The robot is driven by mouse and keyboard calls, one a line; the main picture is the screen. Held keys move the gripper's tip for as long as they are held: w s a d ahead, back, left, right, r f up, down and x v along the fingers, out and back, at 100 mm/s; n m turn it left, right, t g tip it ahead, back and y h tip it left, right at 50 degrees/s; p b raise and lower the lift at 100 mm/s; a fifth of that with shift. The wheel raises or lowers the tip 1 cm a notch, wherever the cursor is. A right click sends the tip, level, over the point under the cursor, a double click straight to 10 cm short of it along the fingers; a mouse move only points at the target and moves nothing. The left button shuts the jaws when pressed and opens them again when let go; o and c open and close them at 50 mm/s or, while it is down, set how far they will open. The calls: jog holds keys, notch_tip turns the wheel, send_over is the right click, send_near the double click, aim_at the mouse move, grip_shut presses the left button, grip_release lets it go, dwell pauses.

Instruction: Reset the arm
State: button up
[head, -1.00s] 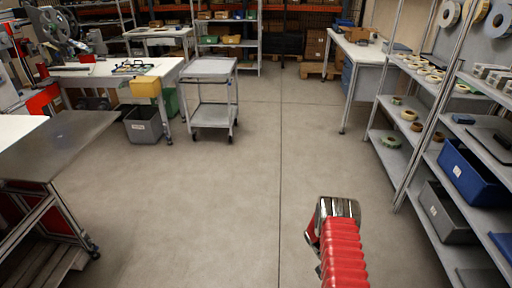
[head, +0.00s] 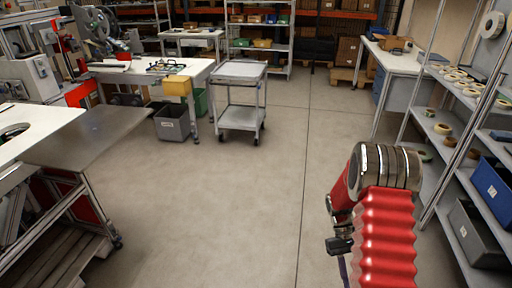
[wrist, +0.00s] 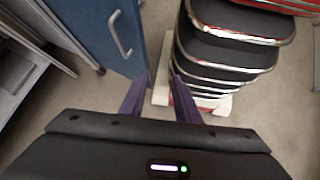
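My arm, red and ribbed with a silver joint, rises at the lower right of the head view. My gripper (head: 343,268) hangs below the joint there, partly hidden by the arm; a dark body and a bit of purple finger show. In the wrist view my gripper (wrist: 160,98) has its two purple fingers apart, with nothing held between them.
Right are shelves with tape rolls (head: 442,129) and a blue bin (head: 492,184). A grey cart (head: 241,118) stands mid-back; a metal-topped table (head: 95,135) stands left. The middle floor (head: 235,195) is clear. A blue cabinet front (wrist: 105,35) shows near the fingers.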

jog(key=a+r+m+t, duration=0.1)
jog(key=a+r+t, duration=0.25)
jog(key=r, duration=0.45)
jog(key=a+r+t, duration=0.3)
jog(key=a+r, duration=0.2)
jog(key=r, duration=0.3)
jog(key=s+a+r+t, duration=0.4)
jog(key=s+a+r, duration=0.1)
jog(key=r, duration=0.4)
jog(key=s+a+r+t+y, duration=0.1)
jog(key=s+a+r+t, duration=0.3)
jog(key=r, duration=0.5)
jog(key=shift+s+a+r+n+y, duration=0.25)
jog(key=shift+s+a+n+y, duration=0.1)
jog(key=shift+s, duration=0.15)
jog(key=shift+a, duration=0.1)
